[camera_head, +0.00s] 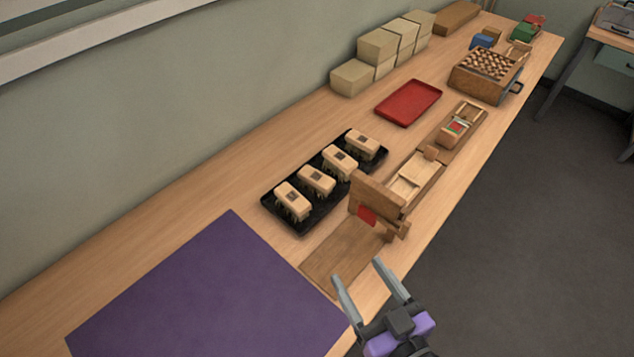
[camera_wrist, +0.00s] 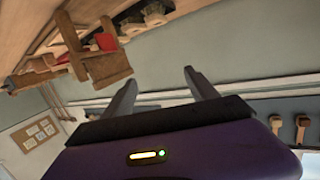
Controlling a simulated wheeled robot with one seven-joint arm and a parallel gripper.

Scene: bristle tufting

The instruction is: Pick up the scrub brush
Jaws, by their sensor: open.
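Several scrub brushes with pale wooden blocks and greenish bristles stand bristles-down in a black tray (camera_head: 300,228) in the middle of the table. The nearest brush (camera_head: 293,198) and the farthest brush (camera_head: 362,143) mark the row's ends. Brushes also show at the top of the wrist view, one of them cut by the edge (camera_wrist: 157,12). My gripper (camera_head: 358,271) is open and empty near the table's front edge. It is apart from the brushes, to the lower right of the tray. Its two fingers also show spread in the wrist view (camera_wrist: 160,78).
A wooden fixture (camera_head: 376,193) with a red part stands between my gripper and the tray's right side. A purple mat (camera_head: 205,300) lies at left. Beyond are a red tray (camera_head: 408,103), stacked pale blocks (camera_head: 352,78) and a wooden slotted box (camera_head: 478,85).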

